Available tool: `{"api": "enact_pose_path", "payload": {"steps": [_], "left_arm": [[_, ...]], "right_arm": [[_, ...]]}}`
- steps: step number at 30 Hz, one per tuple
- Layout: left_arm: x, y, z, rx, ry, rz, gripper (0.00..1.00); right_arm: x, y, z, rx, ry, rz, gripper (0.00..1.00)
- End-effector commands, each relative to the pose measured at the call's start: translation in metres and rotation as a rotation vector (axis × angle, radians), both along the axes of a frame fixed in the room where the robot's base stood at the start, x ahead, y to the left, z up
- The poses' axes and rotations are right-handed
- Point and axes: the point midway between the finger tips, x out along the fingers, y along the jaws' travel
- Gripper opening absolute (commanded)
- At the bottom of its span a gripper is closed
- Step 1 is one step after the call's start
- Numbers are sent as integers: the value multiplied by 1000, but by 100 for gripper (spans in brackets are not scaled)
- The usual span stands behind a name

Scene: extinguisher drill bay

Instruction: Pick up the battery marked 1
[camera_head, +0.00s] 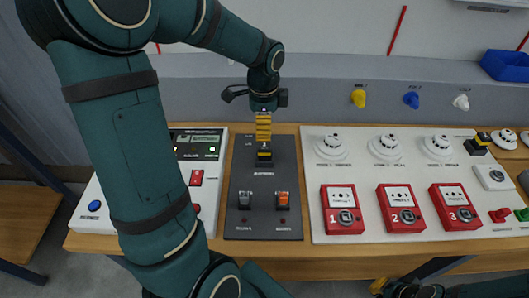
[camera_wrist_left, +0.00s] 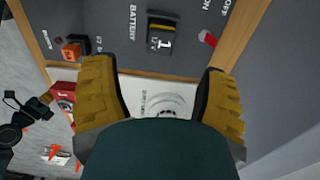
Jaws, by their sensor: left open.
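The battery marked 1 (camera_wrist_left: 163,35) is a dark block with a yellow band, seated on a dark panel (camera_wrist_left: 110,40) in the left wrist view. It also shows in the head view (camera_head: 264,157), just below my left gripper (camera_head: 263,126), which partly covers the panel's top. In the left wrist view, my left gripper (camera_wrist_left: 160,73) has its yellow fingers spread wide and empty. The battery lies beyond the fingertips, apart from them. My right gripper (camera_head: 385,287) is at the bottom edge of the head view, partly cut off; its fingers are unclear.
The panel (camera_head: 235,215) carries two switches, one orange (camera_head: 283,198). To its right, a white board (camera_head: 365,170) holds detectors and red call points (camera_head: 343,208). A blue bin (camera_head: 507,65) is at far right. My left arm covers much of the white console (camera_head: 95,215).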

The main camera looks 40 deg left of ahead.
Motion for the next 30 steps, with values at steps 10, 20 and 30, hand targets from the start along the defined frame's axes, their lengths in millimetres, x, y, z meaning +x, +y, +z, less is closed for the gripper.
{"api": "enact_pose_path", "payload": {"steps": [10, 20, 30], "left_arm": [[0, 0, -54, -1, 1, 1, 73], [1, -1, -90, -2, 2, 2, 73], [2, 0, -109, -1, -1, 2, 73]], "right_arm": [[-4, 1, -11, 2, 8, 7, 0], [-6, 1, -21, 3, 13, 12, 0], [-8, 2, -24, 5, 18, 15, 0]]}}
